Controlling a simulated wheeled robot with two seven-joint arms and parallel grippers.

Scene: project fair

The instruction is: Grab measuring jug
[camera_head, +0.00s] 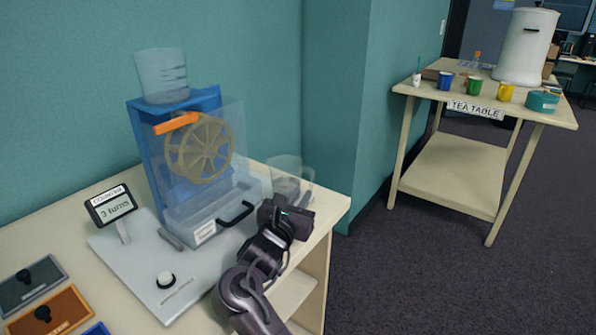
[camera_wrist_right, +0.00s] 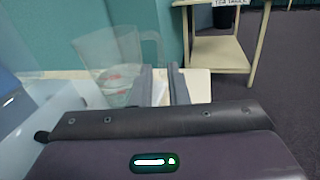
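A clear measuring jug (camera_head: 285,178) stands at the right end of the near table, beside the blue machine. In the right wrist view the jug (camera_wrist_right: 108,58) is left of centre, with its handle to the right and something reddish showing low in it. My right gripper (camera_head: 289,203) is just in front of the jug. In the wrist view its two fingers (camera_wrist_right: 163,80) are apart, near the handle's lower end. I cannot tell whether they touch or surround the handle. My left gripper is not in view.
The machine (camera_head: 148,130) has a clear ribbed container (camera_head: 162,75) on top, a wheel (camera_head: 201,148) and a drawer with a black handle (camera_head: 236,214). A "3 turns" sign (camera_head: 113,205) stands left. A tea table (camera_head: 437,95) with cups and an urn stands beyond open floor.

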